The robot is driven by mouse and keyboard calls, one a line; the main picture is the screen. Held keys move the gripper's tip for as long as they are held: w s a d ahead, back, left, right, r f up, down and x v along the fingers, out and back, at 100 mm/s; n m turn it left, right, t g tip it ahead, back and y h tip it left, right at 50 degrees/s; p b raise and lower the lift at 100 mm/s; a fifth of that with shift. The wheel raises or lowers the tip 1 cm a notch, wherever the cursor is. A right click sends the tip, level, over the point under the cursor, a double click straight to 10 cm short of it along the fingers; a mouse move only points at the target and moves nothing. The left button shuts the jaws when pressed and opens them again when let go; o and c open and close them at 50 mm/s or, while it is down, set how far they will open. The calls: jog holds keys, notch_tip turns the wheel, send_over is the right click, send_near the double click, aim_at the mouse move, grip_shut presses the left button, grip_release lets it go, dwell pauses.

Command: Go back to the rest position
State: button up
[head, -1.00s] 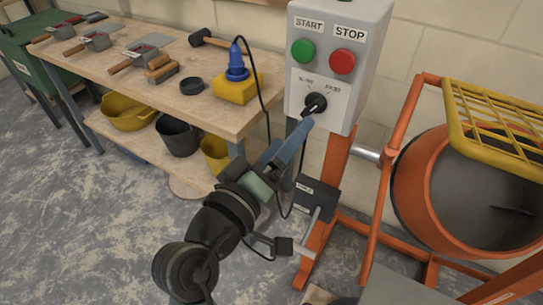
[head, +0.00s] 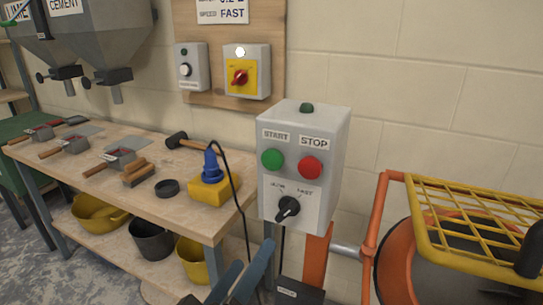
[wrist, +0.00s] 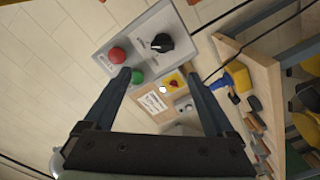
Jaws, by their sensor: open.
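My gripper (head: 252,253) is open and empty, low in the head view, below and left of the control box (head: 326,150). In the wrist view its fingers (wrist: 158,74) are spread apart, with the box's face beyond them. The box has a green START button (head: 272,159), a red STOP button (head: 310,168) and a black speed knob (head: 288,208). The gripper looks clear of the knob. The knob's grip slants from upper right to lower left; which end is the pointer is hard to tell. Most of my arm is out of the head view.
A wooden bench (head: 130,195) with trowels, a hammer and a yellow block with a blue plug (head: 212,182) stands left. Buckets sit beneath. An orange mixer (head: 395,265) with a yellow grate (head: 470,225) stands right. A wall switch (head: 246,72) shows a lit white lamp.

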jog(key=w+d+r+m+t+y, duration=0.1)
jog(key=d+r+m+t, duration=0.15)
jog(key=r, duration=0.75)
jog(key=w+d+r+m+t+y, duration=0.1)
jog(key=r+m+t+y, duration=0.15)
jog(key=r, duration=0.75)
jog(key=s+d+r+m+t+y, duration=0.1)
jog(key=s+r+t, duration=0.25)
jog(key=r, duration=0.35)
jog(key=s+d+r+t+y, duration=0.1)
jog(key=s+r+t+y, duration=0.1)
jog(key=s+r, duration=0.4)
notch_tip(320, 180, up, 18)
jog(key=w+p, duration=0.1)
jog(key=p, duration=1.6)
jog(key=shift+a, duration=0.35)
